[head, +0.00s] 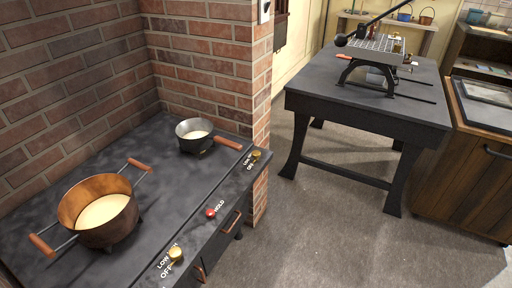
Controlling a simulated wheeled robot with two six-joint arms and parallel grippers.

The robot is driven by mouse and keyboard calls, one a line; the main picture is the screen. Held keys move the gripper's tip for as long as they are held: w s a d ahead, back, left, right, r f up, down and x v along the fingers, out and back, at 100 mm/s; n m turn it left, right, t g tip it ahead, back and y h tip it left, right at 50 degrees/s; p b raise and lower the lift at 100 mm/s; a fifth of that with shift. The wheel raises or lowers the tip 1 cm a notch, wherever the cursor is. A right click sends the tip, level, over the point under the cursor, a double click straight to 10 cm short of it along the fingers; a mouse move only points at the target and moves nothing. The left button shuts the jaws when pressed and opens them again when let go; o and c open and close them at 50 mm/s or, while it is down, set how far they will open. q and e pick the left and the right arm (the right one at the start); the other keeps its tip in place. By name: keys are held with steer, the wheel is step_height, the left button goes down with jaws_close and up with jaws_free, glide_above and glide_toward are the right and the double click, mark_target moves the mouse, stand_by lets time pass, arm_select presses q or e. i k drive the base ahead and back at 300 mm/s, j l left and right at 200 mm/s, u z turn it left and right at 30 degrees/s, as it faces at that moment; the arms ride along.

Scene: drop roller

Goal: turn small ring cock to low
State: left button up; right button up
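A dark stove top (150,190) fills the left of the head view. A small grey saucepan (194,136) with pale contents and a wooden handle (229,143) stands at its far end. A brass cock (256,155) sits on the front strip near that pan, with small white lettering beside it that seems to include LOW and OFF. A second brass cock (175,254), with LOW and OFF lettering, sits nearer, by the large copper pot (110,221). Which mark either cock points to is too small to tell. Neither gripper is in view.
A red knob (210,212) marked HOLD lies between the two cocks. A brick wall (90,70) rises behind the stove, and a brick pillar stands at its far end. A dark table (370,110) with a lever device stands at the right. Grey floor (320,230) between is clear.

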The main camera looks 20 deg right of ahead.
mark_target(256, 155)
steer(key=i+l+u, duration=0.1)
steer(key=l, duration=0.4)
steer(key=i+l+u, duration=0.15)
steer(key=l, duration=0.35)
steer(key=i+l+u, duration=0.1)
steer(key=l, duration=0.4)
steer(key=i+l+u, duration=0.15)
steer(key=l, duration=0.4)
